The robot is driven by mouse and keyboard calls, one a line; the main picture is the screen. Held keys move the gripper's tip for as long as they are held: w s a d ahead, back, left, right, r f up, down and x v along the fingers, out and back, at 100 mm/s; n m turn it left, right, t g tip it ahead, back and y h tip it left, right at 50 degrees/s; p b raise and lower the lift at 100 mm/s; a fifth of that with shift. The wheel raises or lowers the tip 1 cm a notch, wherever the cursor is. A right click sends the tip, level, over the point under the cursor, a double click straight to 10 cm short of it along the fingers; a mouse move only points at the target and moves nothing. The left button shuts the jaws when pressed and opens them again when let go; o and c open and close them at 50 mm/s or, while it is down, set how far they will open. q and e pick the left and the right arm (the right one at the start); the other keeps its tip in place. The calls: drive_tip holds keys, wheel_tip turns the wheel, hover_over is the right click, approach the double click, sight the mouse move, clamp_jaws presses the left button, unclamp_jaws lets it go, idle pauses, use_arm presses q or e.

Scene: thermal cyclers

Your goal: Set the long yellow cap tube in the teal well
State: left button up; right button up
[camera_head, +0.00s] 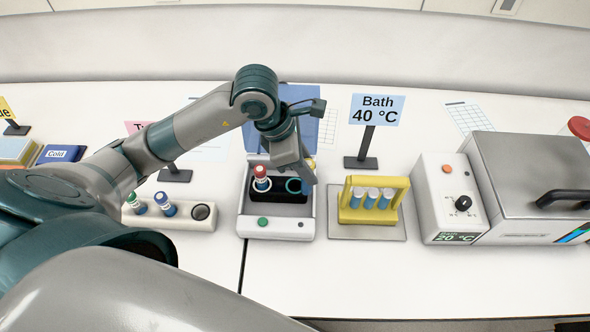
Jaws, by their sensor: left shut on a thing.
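The thermal cycler (248,226) stands open at the middle of the table, its blue lid raised behind. A red-capped tube (261,174) stands in the well on the left. My left gripper (304,174) is over the block's right side, close to the teal well, and shut. A small yellow patch shows beside its fingers, seemingly the long yellow cap tube (310,162); most of it is hidden. I cannot tell whether it touches the well. My right gripper is out of view.
A white rack (180,219) with green- and blue-capped tubes and an empty dark hole stands left. Right are a yellow carrier (375,180) with blue tubes, a "Bath 40 °C" sign (377,110) and a closed grey bath (530,170). The front table is clear.

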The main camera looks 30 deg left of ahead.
use_arm(q)
drive_tip(key=a+f, duration=0.1)
drive_tip(key=a, duration=0.1)
drive_tip(key=w+a+f, duration=0.1)
drive_tip(key=shift+w+a+f+p, duration=0.15)
drive_tip(key=shift+a+f+p, duration=0.05)
drive_tip(key=shift+a+p, duration=0.2)
wheel_tip(320, 180, down, 4)
drive_tip(key=shift+r+p, duration=0.1)
drive_tip(key=shift+p, duration=0.7)
drive_tip(key=shift+f, duration=0.25)
drive_tip(key=o, duration=1)
